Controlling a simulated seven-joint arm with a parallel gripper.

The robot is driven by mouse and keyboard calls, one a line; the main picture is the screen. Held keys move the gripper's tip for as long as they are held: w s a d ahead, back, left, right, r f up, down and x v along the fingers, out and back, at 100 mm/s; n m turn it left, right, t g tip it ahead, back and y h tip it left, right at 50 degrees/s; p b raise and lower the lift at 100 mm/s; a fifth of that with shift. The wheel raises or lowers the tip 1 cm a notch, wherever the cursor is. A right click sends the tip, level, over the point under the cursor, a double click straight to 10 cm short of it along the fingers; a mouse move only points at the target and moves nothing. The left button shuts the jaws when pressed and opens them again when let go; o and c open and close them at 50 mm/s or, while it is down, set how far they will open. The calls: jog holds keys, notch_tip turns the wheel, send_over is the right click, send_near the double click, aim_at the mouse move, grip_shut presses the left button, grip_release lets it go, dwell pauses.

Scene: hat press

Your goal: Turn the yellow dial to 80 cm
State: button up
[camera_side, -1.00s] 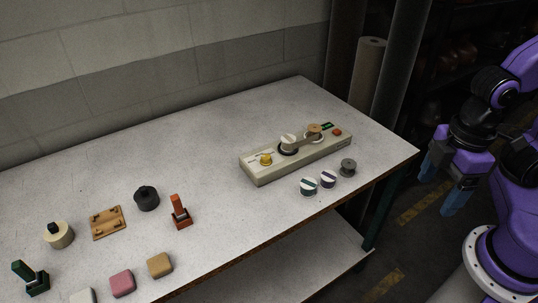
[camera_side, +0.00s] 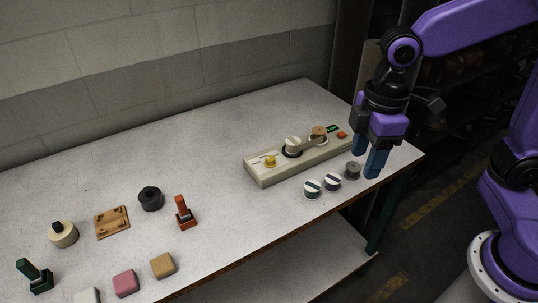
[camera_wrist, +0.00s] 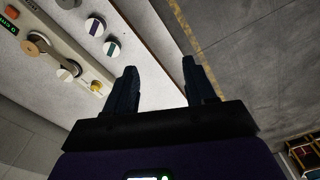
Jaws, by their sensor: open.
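The yellow dial (camera_side: 270,161) sits at the left end of a long beige panel (camera_side: 262,178) on the table. In the wrist view the yellow dial (camera_wrist: 96,87) is at the lower end of the panel, left of my fingers. My gripper (camera_side: 367,170) is open and empty, above the table's right front edge, to the right of the panel and well apart from the dial. In the wrist view my gripper (camera_wrist: 160,80) shows two blue fingers spread wide.
Blocks and stamps lie at left; the table's middle is clear.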

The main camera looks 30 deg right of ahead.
jog(key=w+a, duration=0.2)
jog(key=w, duration=0.5)
jog(key=w+a, duration=0.3)
jog(key=w, duration=0.3)
jog(key=n, duration=0.1)
send_near(269, 158)
notch_tip(269, 158, down, 9)
jog(key=shift+a+r, duration=0.2)
grip_shut()
